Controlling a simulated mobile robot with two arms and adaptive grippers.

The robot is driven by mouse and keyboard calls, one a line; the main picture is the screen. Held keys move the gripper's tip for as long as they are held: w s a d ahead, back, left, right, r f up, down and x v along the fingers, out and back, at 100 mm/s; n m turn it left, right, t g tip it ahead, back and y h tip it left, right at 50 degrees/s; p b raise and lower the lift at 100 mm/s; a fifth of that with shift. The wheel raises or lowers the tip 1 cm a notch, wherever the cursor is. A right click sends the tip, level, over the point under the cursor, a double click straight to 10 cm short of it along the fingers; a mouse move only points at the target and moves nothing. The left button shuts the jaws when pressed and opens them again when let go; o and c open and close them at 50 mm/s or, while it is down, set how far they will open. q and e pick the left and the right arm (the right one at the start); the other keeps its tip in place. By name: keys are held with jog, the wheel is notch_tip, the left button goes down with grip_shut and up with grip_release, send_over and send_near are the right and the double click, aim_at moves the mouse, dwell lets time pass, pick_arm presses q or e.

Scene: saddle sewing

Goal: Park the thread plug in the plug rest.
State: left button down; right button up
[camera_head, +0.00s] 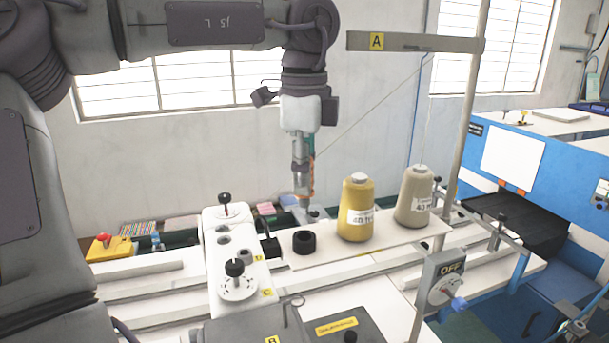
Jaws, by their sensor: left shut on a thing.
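My left gripper (303,192) hangs pointing down from the upper middle, in front of the wall and above the back of the sewing bench. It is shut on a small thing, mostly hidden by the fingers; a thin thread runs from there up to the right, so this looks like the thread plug. A black ring-shaped holder (304,242) stands on the white board just below and is apart from the gripper. I cannot tell for certain whether it is the plug rest. My right gripper is not in view.
A yellow thread cone (356,210) and a beige one (414,198) stand right of the black holder. A vertical pole (463,130) carries a bar marked A (410,42). The white machine head (236,262) with knobs is at left. An OFF switch box (440,280) stands in front.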

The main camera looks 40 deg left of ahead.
aim_at(304, 206)
pick_arm(q)
jog(key=shift+f+b, duration=0.55)
jog(key=shift+f, duration=0.25)
jog(key=shift+f+b, duration=0.75)
jog(key=shift+f, duration=0.1)
jog(key=shift+f+b, duration=0.5)
jog(key=shift+f, duration=0.25)
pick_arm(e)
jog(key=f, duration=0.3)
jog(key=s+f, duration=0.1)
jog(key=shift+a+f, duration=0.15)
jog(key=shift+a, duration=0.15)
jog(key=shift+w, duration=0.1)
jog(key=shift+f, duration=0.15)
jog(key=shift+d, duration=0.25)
pick_arm(q)
jog(key=shift+b, duration=0.4)
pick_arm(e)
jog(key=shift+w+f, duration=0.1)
pick_arm(q)
jog(key=shift+f+b, duration=0.4)
jog(key=shift+f, duration=0.05)
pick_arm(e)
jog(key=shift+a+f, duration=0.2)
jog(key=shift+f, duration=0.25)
